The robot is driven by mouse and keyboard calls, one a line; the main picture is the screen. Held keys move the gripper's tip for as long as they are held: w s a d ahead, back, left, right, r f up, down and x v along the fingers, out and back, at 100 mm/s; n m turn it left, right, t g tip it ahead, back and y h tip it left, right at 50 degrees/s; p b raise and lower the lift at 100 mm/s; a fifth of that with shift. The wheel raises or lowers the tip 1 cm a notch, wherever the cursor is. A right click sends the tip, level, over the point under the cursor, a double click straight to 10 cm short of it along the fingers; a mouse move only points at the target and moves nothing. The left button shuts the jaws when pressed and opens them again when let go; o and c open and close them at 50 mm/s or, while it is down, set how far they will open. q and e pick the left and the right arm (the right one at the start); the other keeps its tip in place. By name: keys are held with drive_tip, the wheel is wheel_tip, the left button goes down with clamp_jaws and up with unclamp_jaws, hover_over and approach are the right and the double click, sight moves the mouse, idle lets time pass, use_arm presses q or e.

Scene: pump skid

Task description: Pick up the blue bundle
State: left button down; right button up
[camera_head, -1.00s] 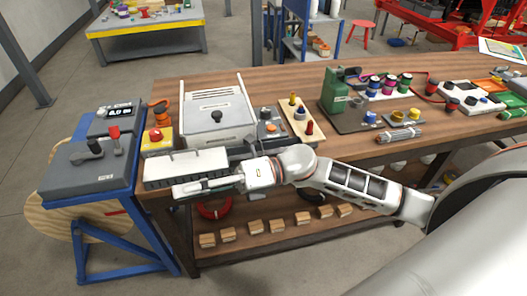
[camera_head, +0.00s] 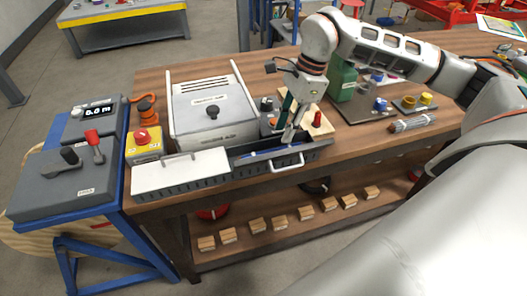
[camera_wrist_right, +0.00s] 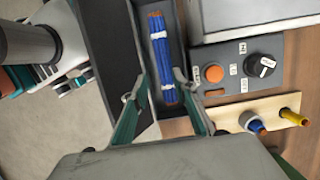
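The blue bundle (camera_wrist_right: 163,60) lies in a dark tray (camera_wrist_right: 179,35) in the wrist view, tied with pale bands. In the head view the bundle (camera_head: 262,153) shows as a blue strip in the open right part of the long tray, partly hidden by my right gripper. My right gripper (camera_head: 290,137) points down over the tray's right part. In the wrist view its two green fingers (camera_wrist_right: 160,90) are apart, one on either side of the bundle's near end, with nothing visibly clamped. My left gripper is not in view.
A white lid (camera_head: 181,172) covers the tray's left part; a white handle (camera_head: 287,163) is on its front. A grey box (camera_head: 212,112) stands behind. A control box with an orange button (camera_wrist_right: 214,74) and a board with pegs (camera_wrist_right: 270,113) are close by.

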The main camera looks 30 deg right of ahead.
sight(273, 151)
drive_tip(key=shift+w+f, duration=0.25)
drive_tip(key=shift+f, duration=0.45)
drive_tip(key=shift+w+f, duration=0.3)
drive_tip(key=shift+f, duration=0.05)
drive_tip(key=shift+a+f, duration=0.1)
drive_tip(key=shift+f, duration=0.3)
drive_tip(key=shift+s+a+f, duration=0.15)
drive_tip(key=shift+a+f, duration=0.1)
drive_tip(key=shift+f, duration=0.2)
drive_tip(key=x, duration=0.5)
drive_tip(key=shift+a, duration=0.1)
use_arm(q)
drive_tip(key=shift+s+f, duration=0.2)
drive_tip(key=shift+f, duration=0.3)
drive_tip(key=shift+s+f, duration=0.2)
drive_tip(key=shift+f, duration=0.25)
use_arm(e)
drive_tip(key=c, duration=0.6)
